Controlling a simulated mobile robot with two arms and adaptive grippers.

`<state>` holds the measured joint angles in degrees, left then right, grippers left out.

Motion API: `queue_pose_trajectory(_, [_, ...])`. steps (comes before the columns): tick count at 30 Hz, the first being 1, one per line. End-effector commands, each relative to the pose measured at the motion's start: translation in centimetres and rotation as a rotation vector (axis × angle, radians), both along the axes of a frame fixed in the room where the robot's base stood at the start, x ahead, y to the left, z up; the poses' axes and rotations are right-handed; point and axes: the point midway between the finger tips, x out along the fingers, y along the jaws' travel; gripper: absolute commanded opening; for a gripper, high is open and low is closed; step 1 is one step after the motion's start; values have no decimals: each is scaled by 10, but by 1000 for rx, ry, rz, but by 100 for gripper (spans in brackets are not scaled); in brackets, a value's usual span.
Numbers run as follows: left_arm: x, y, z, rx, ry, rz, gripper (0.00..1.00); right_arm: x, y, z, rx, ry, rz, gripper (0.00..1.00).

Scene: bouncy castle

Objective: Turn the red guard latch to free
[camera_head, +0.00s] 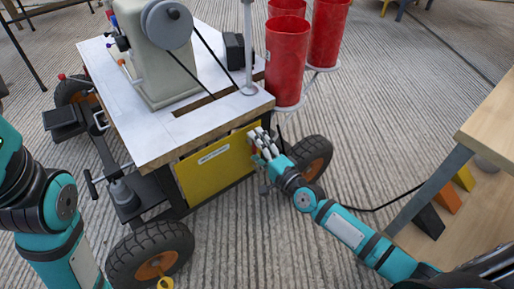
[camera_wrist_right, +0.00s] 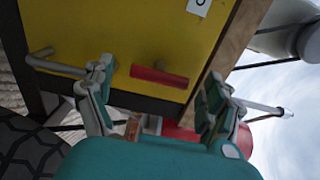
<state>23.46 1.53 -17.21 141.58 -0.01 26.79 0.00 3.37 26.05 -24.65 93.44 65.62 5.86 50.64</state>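The red guard latch (camera_wrist_right: 160,76) is a short bar on the yellow guard panel (camera_wrist_right: 125,35). In the right wrist view it lies nearly level, between my finger tips in the picture. My right gripper (camera_wrist_right: 157,72) is open, with one finger on each side of the latch; I cannot tell whether either touches it. In the head view the yellow panel (camera_head: 215,165) hangs under the cart top, and my right gripper (camera_head: 263,146) is at its right end, hiding most of the latch. My left arm shows at the left edge, its gripper out of view.
The wheeled cart (camera_head: 140,158) carries a grey machine (camera_head: 165,60). Red cylinders (camera_head: 285,60) stand at its right corner. A grey bent rod (camera_wrist_right: 58,66) is by the left finger. A wooden table (camera_head: 490,125) is at right. Carpet lies open between cart and table.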

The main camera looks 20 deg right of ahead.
Motion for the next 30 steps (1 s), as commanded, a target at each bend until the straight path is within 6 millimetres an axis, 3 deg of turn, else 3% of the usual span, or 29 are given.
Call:
queue_pose_trajectory(11, [2,0,-2,2,5,2,40,-6,-2,-2,-4,3,1,93])
queue_pose_trajectory(24, [0,0,-1,1,3,0,40,-85,-30,-2,-7,4,2,93])
queue_pose_trajectory(30, [0,0,-1,1,3,0,40,-108,-39,-2,-4,3,1,93])
